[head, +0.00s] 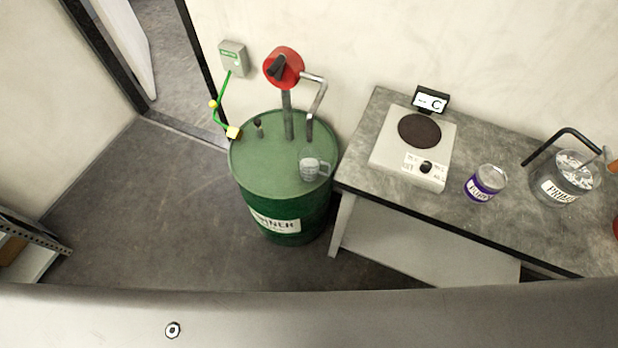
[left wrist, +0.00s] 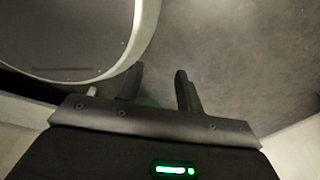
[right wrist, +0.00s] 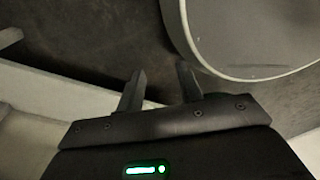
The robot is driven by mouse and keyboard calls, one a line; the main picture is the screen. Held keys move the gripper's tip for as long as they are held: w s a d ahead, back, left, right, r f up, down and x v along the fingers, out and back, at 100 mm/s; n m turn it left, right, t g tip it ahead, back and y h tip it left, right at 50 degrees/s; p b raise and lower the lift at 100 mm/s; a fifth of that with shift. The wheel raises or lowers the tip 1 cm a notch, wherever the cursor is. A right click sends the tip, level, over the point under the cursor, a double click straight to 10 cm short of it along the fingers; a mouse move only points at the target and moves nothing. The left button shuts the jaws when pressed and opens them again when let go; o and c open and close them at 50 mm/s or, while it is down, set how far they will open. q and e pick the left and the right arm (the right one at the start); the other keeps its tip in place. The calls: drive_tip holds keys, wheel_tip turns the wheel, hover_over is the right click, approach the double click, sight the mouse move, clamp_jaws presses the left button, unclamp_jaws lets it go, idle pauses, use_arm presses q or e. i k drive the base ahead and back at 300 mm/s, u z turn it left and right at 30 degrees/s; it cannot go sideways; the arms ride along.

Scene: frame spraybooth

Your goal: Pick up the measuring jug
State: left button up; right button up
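The measuring jug (head: 311,170) is a small clear jug with a handle on its right side. It stands upright on the front right part of the green drum's lid (head: 265,165), below the pump spout. My grippers are not in the head view. My left gripper (left wrist: 163,80) shows in the left wrist view with its fingers apart and nothing seen between them. My right gripper (right wrist: 160,78) shows in the right wrist view, also with its fingers apart and empty. The jug is not seen in either wrist view.
A red hand pump (head: 284,68) rises from the drum, and a green cable with yellow clamps (head: 233,132) is attached at its left. Floor left of the drum is clear.

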sight(309, 157)
drive_tip(key=z, duration=0.05)
drive_tip(key=k, duration=0.3)
drive_tip(key=z, duration=2.1)
drive_tip(key=i, duration=1.3)
drive_tip(key=u, duration=2.3)
